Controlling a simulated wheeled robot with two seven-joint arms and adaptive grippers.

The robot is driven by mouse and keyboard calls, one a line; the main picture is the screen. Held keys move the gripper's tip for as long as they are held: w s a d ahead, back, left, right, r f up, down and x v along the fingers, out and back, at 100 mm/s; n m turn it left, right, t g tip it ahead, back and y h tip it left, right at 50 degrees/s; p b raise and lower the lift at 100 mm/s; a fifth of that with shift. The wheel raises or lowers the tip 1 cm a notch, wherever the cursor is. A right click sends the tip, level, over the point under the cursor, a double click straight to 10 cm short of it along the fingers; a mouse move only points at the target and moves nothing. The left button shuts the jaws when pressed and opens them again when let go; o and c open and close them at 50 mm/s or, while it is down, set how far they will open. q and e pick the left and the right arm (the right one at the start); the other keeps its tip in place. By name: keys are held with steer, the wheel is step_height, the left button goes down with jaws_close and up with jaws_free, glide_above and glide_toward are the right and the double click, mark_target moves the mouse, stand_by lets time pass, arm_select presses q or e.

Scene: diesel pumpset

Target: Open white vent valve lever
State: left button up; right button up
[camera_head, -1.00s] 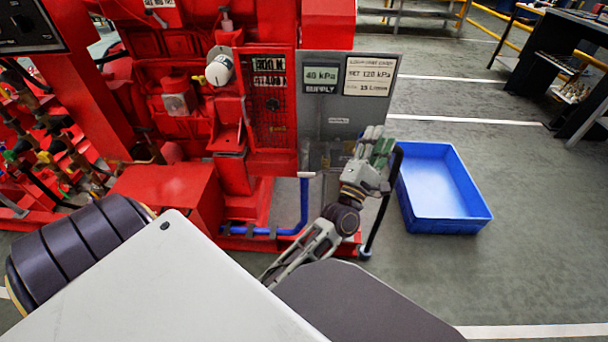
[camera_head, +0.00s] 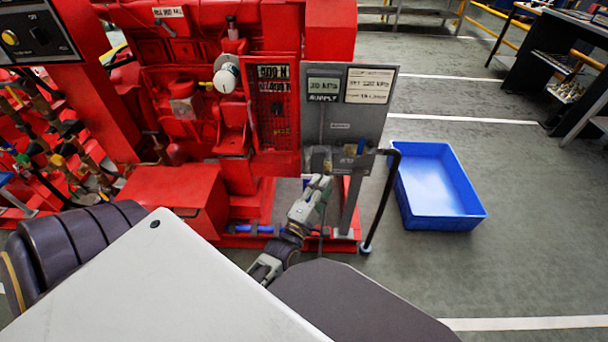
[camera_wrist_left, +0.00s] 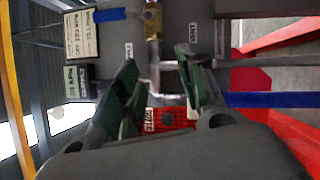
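My left gripper (camera_head: 320,180) is in front of the lower part of the grey panel (camera_head: 340,125) in the head view. The left wrist view shows its two green-padded fingers (camera_wrist_left: 160,82) apart, with no object held between them. A label that seems to read VENT (camera_wrist_left: 193,33) is on the panel just beyond the right-hand finger. A small pale piece (camera_wrist_left: 193,56) beside that label may be the white vent lever; the finger partly covers it and its position is unclear. A brass valve fitting (camera_wrist_left: 153,20) with a blue handle (camera_wrist_left: 110,15) is farther out. My right gripper is not in view.
Red pumpset machinery (camera_head: 215,100) stands behind and left of the panel. A black bent pipe (camera_head: 380,210) rises at the panel's right. A blue tray (camera_head: 436,190) lies on the floor right of it. A blue pipe (camera_wrist_left: 260,100) runs at the wrist view's right.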

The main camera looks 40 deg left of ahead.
mark_target(307, 178)
arm_select(q)
steer(key=s+a+f+g+p, duration=0.1)
steer(key=s+a+f, duration=0.1)
steer(key=s, duration=0.2)
steer(key=s+a+f+m+y+p, duration=0.1)
steer(key=s+a, duration=0.2)
steer(key=s, duration=0.2)
steer(key=shift+a+f+g, duration=0.25)
steer(key=shift+f+g, duration=0.15)
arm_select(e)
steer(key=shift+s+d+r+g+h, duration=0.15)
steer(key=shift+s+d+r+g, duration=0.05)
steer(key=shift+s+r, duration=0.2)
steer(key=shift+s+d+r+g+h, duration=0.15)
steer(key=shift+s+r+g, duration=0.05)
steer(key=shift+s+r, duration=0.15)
arm_select(q)
steer(key=shift+w, duration=0.15)
